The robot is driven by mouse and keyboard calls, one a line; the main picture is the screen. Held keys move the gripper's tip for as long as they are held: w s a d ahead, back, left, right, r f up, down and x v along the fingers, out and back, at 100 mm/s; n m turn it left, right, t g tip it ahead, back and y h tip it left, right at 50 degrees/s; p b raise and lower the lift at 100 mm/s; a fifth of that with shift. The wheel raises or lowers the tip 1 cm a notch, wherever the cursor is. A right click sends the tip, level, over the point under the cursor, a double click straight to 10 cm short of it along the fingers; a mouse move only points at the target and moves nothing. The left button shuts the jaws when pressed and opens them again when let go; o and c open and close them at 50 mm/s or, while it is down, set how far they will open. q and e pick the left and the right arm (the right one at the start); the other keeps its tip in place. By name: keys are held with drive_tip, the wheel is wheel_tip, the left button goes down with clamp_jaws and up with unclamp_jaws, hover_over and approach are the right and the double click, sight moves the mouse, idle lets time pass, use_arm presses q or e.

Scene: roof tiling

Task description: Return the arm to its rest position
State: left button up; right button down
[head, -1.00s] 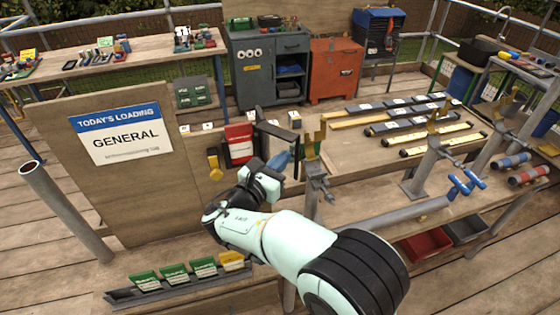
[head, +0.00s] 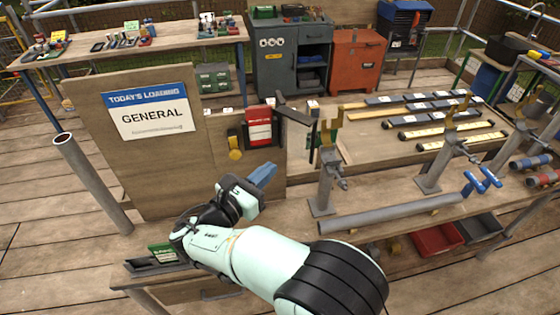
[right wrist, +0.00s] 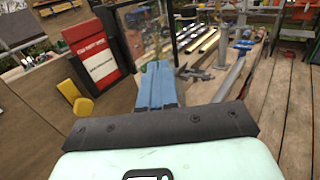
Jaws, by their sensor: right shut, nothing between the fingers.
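My right gripper (head: 263,174) is in the middle of the head view, with its blue fingers closed together and nothing between them. The right wrist view also shows its shut blue fingers (right wrist: 157,86). The pale green and black right arm comes in from the bottom of the head view. The gripper is in front of and below a red and white box (head: 259,126) on the wooden board, clear of it in the picture. My left gripper is not in view.
A yellow tag or knob (head: 235,148) is beside the red box. Upright grey stands (head: 325,185) and a long grey pipe (head: 390,214) are on the bench to the right. A sign (head: 150,115) reads GENERAL. Green packets (head: 162,252) sit in a rail, partly hidden by my arm.

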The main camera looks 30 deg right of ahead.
drive_tip(key=s+d+f+m+g+y, duration=0.1)
drive_tip(key=s+f+g+y, duration=0.2)
drive_tip(key=f, duration=0.8)
drive_tip(key=s+d+f+m+g+y, duration=0.1)
drive_tip(key=s+f+m+g+y, duration=0.15)
drive_tip(key=f, duration=0.85)
drive_tip(key=s+d+f+g+y, duration=0.1)
drive_tip(key=s+f+g+y, duration=0.25)
drive_tip(key=f, duration=0.75)
drive_tip(key=s+a+f+m+y, duration=0.4)
drive_tip(key=s+f+m, duration=0.4)
drive_tip(key=m, duration=0.4)
drive_tip(key=s+a+f+m+y, duration=0.4)
drive_tip(key=s+f+m+y, duration=0.2)
drive_tip(key=s+f+m, duration=0.2)
wheel_tip(320, 180, down, 3)
drive_tip(key=m, duration=0.4)
drive_tip(key=shift+s+a+r+y, duration=0.2)
drive_tip(key=shift+a+y, duration=0.1)
drive_tip(key=shift+y, duration=0.1)
drive_tip(key=shift+w+a, duration=0.1)
drive_tip(key=shift+w, duration=0.05)
